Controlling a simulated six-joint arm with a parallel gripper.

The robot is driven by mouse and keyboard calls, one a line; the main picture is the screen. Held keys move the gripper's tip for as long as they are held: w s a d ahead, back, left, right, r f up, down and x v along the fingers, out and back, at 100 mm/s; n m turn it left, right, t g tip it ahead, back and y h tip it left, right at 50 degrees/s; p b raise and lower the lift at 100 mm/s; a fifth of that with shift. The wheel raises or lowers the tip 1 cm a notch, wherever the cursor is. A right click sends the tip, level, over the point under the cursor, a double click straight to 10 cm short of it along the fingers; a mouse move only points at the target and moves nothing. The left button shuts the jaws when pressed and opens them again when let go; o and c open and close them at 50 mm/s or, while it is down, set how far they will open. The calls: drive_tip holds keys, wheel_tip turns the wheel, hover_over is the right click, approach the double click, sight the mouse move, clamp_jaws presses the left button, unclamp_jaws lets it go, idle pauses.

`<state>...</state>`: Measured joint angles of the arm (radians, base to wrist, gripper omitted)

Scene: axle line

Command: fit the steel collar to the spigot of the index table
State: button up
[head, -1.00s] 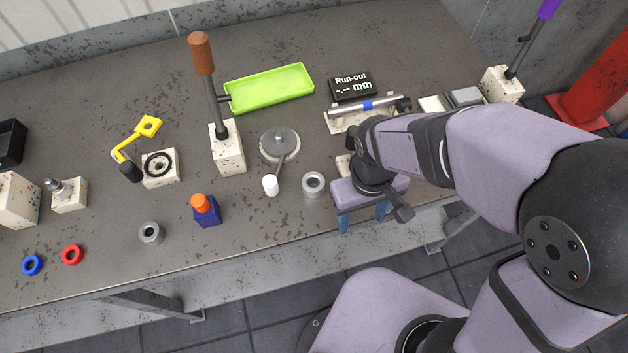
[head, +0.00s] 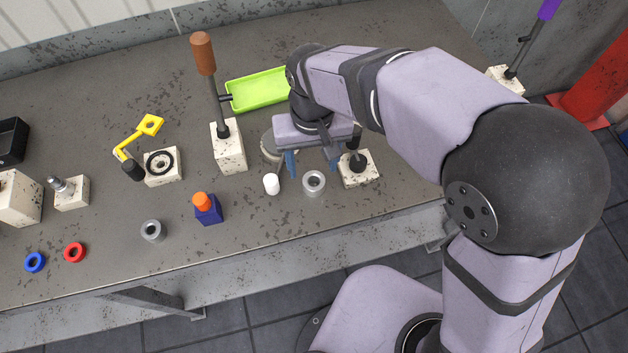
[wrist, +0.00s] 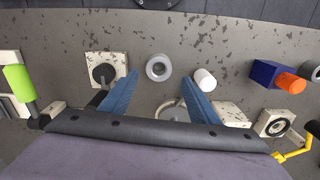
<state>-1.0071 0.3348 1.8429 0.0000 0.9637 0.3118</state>
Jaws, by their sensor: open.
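Two grey steel rings lie on the bench; I cannot tell which is the task's collar. One ring (head: 314,183) lies near the bench's front; it also shows in the wrist view (wrist: 158,67). The other ring (head: 152,231) lies further left. A round grey disc on a pale base (head: 268,147), probably the index table, is mostly behind my gripper. In the wrist view the disc (wrist: 170,110) shows between the fingers. Its spigot is not clear. My gripper (head: 312,166) is open and empty, just behind the nearer ring, its fingers pointing down.
A white knob (head: 271,184) stands just left of the nearer ring, and a pale block with a black centre (head: 360,170) just right. A tall brown-handled lever (head: 203,60) and an orange-topped blue block (head: 207,208) stand left. Bare bench lies in front.

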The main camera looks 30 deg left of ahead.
sight(314, 177)
drive_tip(key=shift+d+f+p, duration=0.15)
drive_tip(key=shift+f+p, duration=1)
drive_tip(key=shift+f, duration=2.1)
drive_tip(key=shift+w, duration=0.1)
drive_tip(key=c, duration=1.4)
drive_tip(key=shift+r, duration=0.1)
drive_tip(key=shift+r, duration=0.1)
